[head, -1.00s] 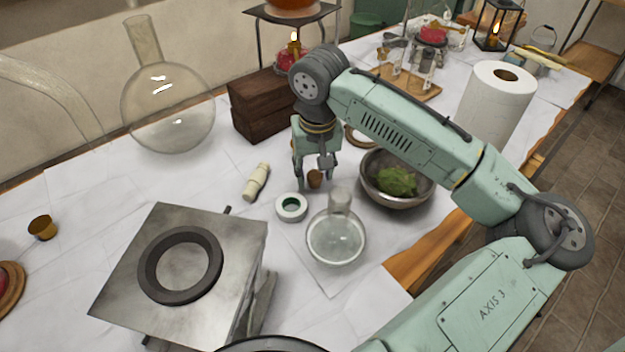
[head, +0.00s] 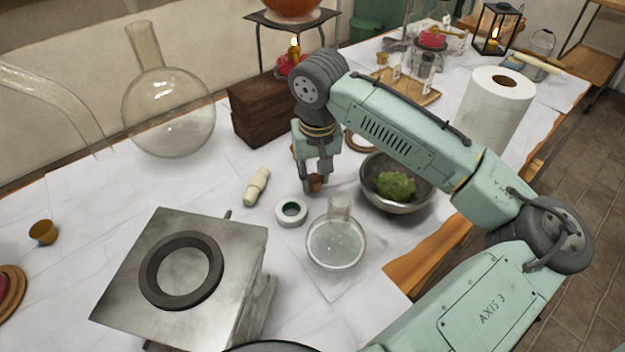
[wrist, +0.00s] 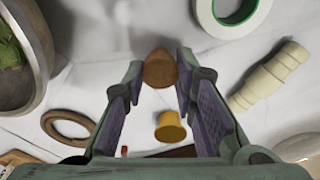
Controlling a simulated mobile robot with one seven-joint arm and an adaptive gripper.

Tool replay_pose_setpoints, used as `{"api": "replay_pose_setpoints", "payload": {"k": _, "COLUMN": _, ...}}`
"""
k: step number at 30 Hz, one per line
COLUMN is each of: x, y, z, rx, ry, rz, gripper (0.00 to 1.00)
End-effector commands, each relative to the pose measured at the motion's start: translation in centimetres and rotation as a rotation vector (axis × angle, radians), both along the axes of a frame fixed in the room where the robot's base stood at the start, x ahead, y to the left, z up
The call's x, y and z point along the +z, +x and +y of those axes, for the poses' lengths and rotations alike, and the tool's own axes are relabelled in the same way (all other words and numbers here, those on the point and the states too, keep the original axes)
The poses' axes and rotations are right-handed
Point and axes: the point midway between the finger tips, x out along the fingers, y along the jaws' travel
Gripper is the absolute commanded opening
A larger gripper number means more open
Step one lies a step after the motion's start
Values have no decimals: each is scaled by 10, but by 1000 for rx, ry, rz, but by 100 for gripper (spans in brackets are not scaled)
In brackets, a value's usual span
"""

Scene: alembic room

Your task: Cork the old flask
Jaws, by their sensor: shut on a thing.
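My gripper (head: 315,185) is shut on a brown cork (head: 315,182), low over the white-covered table. In the wrist view the cork (wrist: 160,68) sits between the two fingertips. A small round flask (head: 336,244) with clear contents stands in front of the gripper, apart from the cork. A much larger, empty-looking round glass flask (head: 168,115) stands at the back left. I cannot tell by looks which one is the old flask.
A white ring (head: 291,212) and a pale turned piece (head: 257,187) lie left of the gripper. A small brass-coloured piece (wrist: 170,127) shows in the wrist view. A metal stand (head: 230,290) is at front left.

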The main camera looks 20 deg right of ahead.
Motion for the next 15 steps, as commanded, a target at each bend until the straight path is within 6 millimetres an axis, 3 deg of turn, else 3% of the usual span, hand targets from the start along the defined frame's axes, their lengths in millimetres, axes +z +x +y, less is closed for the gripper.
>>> {"api": "replay_pose_setpoints", "payload": {"k": 15, "x": 23, "y": 0, "z": 0, "rx": 0, "ry": 1, "rz": -1, "gripper": 3}}
